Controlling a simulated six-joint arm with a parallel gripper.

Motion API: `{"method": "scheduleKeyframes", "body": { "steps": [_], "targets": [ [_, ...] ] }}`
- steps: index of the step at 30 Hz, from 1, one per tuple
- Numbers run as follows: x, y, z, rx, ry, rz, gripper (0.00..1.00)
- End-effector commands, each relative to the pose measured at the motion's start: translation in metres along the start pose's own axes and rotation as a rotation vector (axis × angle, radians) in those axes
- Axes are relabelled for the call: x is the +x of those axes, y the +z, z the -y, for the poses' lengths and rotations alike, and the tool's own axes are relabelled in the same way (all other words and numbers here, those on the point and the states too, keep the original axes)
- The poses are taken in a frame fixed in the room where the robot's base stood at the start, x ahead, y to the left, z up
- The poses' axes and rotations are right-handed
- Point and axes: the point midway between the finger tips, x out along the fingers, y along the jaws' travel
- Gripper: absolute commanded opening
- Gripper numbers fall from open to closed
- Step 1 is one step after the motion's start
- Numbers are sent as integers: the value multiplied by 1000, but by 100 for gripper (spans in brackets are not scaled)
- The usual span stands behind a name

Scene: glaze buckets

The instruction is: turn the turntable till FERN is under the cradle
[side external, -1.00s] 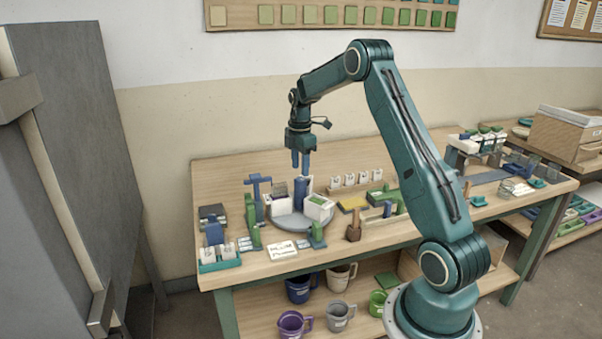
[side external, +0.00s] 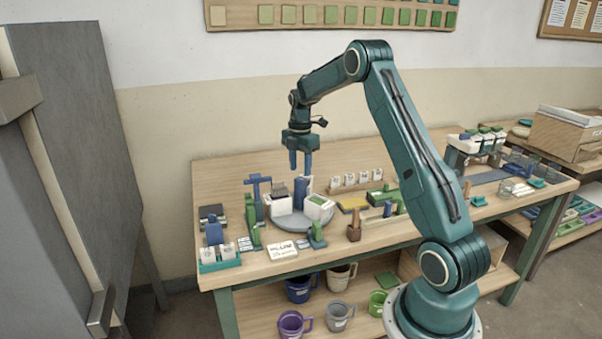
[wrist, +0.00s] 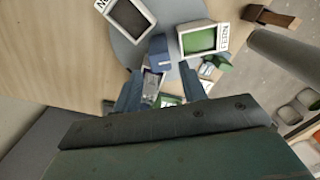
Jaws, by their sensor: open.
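The grey round turntable (side external: 292,222) stands on the bench and also shows in the wrist view (wrist: 172,18). A blue upright block (side external: 301,190) stands on it, also seen in the wrist view (wrist: 158,52). White buckets sit around it: one on the right (side external: 319,208) and one on the left (side external: 279,207). In the wrist view, one bucket has dark contents (wrist: 130,18) and another has green contents (wrist: 204,39). My gripper (side external: 300,172) is open above the turntable, fingers pointing down. I cannot clearly identify the cradle.
A blue T-shaped post (side external: 257,186) and a green stand (side external: 252,225) are close on the turntable's left. A white card (side external: 282,250) lies in front. Small white labelled pieces (side external: 350,181) stand behind.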

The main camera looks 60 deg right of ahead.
Motion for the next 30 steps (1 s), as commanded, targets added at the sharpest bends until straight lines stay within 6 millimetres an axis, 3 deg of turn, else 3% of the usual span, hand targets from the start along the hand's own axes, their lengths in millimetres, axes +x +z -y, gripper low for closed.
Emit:
{"method": "scheduleKeyframes", "body": {
  "steps": [30],
  "targets": [
    [41, 0, 0, 1, -1, 0, 42]
  ]
}}
